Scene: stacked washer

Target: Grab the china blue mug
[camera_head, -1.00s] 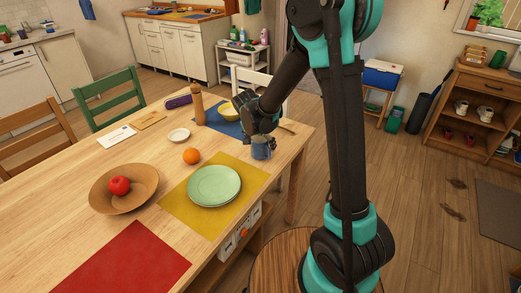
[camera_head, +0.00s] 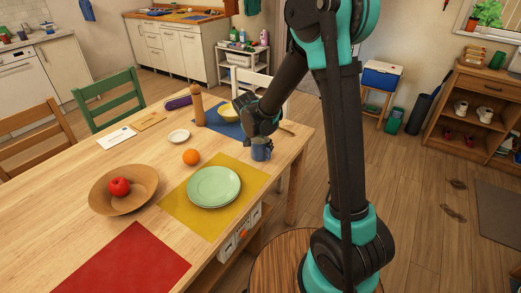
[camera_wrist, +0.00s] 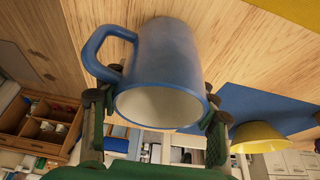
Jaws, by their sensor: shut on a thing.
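The china blue mug (camera_head: 261,150) is at the right side of the wooden table, near its edge. In the wrist view the mug (camera_wrist: 165,65) fills the middle, its pale open mouth facing the camera and its handle at the left. My gripper (camera_head: 258,138) reaches down to the mug from above. In the wrist view the fingers of my gripper (camera_wrist: 155,108) press on both sides of the mug near its rim. Whether the mug's base touches the table is hard to tell.
A yellow bowl (camera_wrist: 260,137) on a blue mat (camera_wrist: 250,108) is close by. A green plate (camera_head: 214,187) on a yellow mat (camera_head: 175,207), an orange (camera_head: 191,157), a small white dish (camera_head: 179,136) and a pepper mill (camera_head: 198,105) stand on the table (camera_head: 75,205).

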